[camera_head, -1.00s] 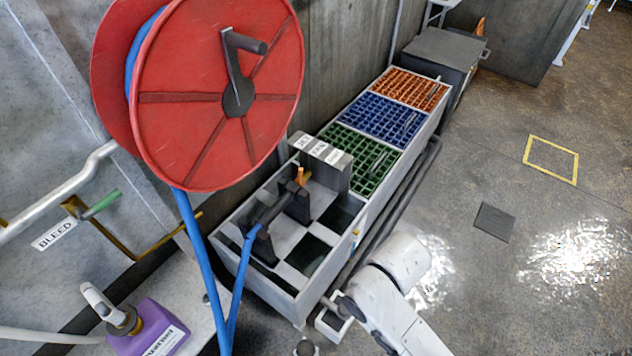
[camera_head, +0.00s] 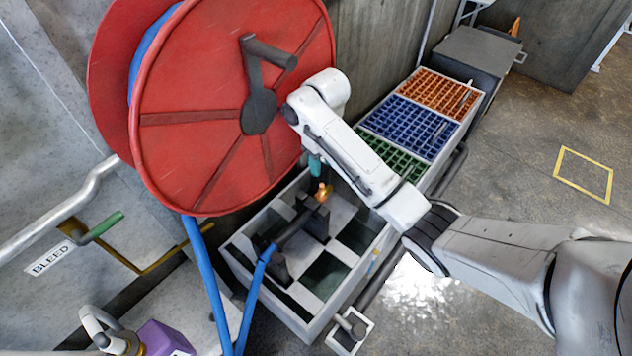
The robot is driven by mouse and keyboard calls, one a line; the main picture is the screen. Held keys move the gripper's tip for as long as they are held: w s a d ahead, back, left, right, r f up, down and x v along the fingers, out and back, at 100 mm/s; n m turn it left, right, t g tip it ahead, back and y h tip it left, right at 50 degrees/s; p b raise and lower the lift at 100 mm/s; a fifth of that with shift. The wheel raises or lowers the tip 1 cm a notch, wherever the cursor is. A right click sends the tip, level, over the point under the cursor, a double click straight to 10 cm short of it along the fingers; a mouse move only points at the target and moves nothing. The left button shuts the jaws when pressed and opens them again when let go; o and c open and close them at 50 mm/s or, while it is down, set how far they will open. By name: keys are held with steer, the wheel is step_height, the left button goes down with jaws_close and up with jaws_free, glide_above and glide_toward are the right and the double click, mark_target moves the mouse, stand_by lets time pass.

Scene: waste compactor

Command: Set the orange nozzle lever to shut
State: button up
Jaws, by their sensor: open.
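The small orange nozzle lever (camera_head: 322,187) stands on the dark nozzle (camera_head: 298,222), which rests on dark holders in the grey tub (camera_head: 312,308). A blue hose (camera_head: 254,290) runs to the nozzle's near end. My white arm reaches in from the right, over the tub. The teal tip of my gripper (camera_head: 315,165) shows just above the orange lever; the rest of my gripper is hidden behind my arm and the reel. The gripper is open, and I see nothing held in it. I cannot tell whether its tip touches the lever.
The large red hose reel (camera_head: 200,150) with a crank stands close left of my wrist. Green, blue (camera_head: 408,127) and orange (camera_head: 435,92) grates lie behind the tub. A green-handled BLEED lever (camera_head: 100,228) and a purple container (camera_head: 160,340) are at left. Floor at right is open.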

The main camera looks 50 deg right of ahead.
mark_target(321, 196)
step_height(321, 196, down, 11)
steer(key=shift+r+b, duration=0.15)
steer(key=shift+b, duration=0.4)
steer(key=shift+c, duration=0.3)
jaws_close()
